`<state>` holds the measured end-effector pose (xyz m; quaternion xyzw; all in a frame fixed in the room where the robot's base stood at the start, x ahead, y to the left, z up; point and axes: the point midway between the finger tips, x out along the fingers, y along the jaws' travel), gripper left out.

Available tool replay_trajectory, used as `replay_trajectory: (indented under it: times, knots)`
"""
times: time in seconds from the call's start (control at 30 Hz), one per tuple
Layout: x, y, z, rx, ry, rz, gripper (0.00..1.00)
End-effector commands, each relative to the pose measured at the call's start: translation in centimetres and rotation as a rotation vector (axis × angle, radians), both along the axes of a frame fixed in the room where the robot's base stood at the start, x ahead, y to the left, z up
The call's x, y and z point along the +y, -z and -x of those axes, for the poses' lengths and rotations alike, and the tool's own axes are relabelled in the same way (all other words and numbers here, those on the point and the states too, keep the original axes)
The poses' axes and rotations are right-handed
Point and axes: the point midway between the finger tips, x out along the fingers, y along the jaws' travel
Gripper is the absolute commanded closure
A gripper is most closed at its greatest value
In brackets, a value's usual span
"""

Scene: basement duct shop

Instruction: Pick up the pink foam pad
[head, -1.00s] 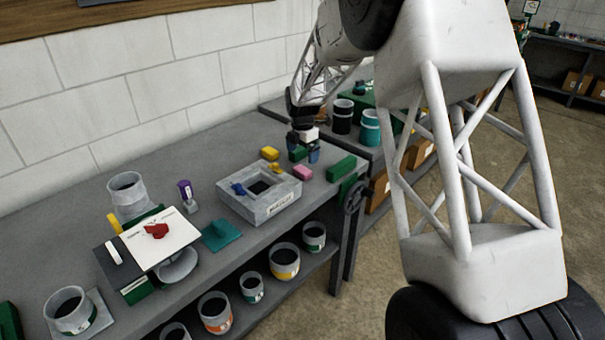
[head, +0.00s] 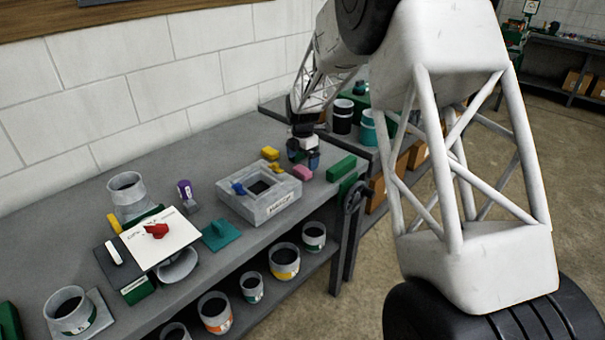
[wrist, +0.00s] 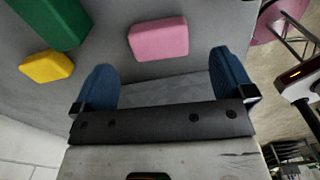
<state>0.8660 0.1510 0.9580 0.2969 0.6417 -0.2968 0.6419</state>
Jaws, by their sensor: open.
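The pink foam pad (head: 303,172) lies on the grey bench, just right of the grey square tray (head: 285,205). In the wrist view the pink pad (wrist: 158,39) is whole and unobstructed, beyond the fingertips and roughly centred between them. My gripper (head: 304,160) hangs close to the pad, on its wall side in the head view. Its two blue fingers are spread wide in the wrist view (wrist: 165,80), with nothing between them.
A yellow block (wrist: 46,66) and a green block (wrist: 52,20) lie left of the pad in the wrist view. Another yellow piece (head: 276,167) sits at the tray's rim. A long green block (head: 341,168) lies near the bench's right end.

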Motion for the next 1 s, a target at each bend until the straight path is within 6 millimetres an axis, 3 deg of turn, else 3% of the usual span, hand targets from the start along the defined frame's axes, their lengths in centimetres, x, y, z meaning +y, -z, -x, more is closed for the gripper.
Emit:
replay_trajectory:
  times: [0.57,1.0]
  knots:
    - [0.0,4.9,0.0,0.002,0.0,0.001,0.0]
    - [0.0,5.2,-0.1,0.0,0.0,0.0,0.0]
